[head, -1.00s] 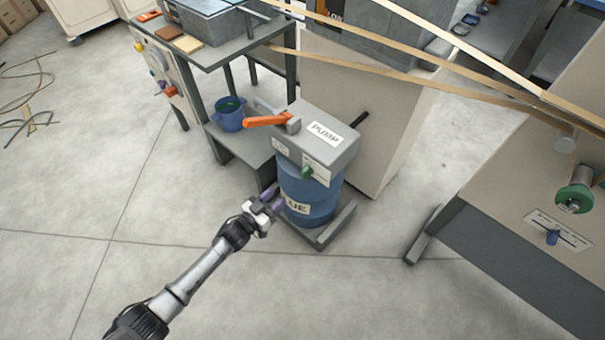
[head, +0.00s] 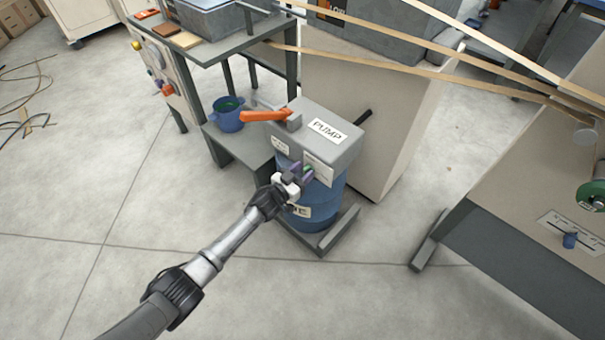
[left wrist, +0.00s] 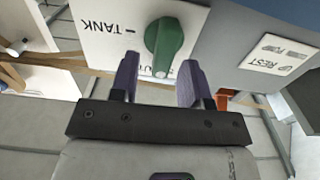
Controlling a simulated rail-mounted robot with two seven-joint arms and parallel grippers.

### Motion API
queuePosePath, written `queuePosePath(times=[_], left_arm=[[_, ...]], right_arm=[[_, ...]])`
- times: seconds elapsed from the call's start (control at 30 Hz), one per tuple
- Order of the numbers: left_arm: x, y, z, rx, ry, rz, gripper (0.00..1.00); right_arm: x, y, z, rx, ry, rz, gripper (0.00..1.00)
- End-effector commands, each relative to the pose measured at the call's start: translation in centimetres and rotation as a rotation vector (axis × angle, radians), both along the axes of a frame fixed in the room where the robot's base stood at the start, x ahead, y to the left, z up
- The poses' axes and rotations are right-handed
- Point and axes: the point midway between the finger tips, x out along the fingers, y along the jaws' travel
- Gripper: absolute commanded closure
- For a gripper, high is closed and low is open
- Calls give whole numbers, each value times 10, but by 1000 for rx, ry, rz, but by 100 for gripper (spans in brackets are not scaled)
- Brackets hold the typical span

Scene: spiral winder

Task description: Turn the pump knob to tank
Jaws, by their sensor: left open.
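The grey pump box (head: 318,140), labelled PUMP, sits on top of a blue drum (head: 325,208). The green pump knob (left wrist: 165,42) is on a white plate (left wrist: 92,32) that reads TANK on its left side in the left wrist view; other lettering below the knob is partly hidden. My left gripper (head: 303,170) is open in front of this plate. In the left wrist view its two purple fingers (left wrist: 158,80) stand on either side of the knob's lower end; I cannot tell whether they touch it. In the head view the gripper mostly hides the knob. My right gripper is not in view.
An orange lever (head: 265,116) sticks out left from the pump top. A blue pot (head: 227,114) stands on a low shelf left of the drum. A beige cabinet (head: 375,130) is close behind. Tan strips (head: 440,65) run overhead to the right. Open floor lies in front.

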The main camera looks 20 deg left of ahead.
Motion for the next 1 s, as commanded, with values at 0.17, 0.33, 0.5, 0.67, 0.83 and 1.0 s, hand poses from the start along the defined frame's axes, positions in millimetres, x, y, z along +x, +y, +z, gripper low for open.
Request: queuePosePath(times=[0.17,0.33,0.5,0.67,0.83,1.0], left_arm=[[1,0,0,0,0,0,57],[1,0,0,1,0,0,62],[1,0,0,1,0,0,78],[1,0,0,1,0,0,94],[1,0,0,1,0,0,100],[1,-1,0,18,-7,0,100]], right_arm=[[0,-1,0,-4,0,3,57],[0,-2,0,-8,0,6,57],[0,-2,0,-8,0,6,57],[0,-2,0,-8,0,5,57],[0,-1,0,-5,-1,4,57],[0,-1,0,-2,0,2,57]])
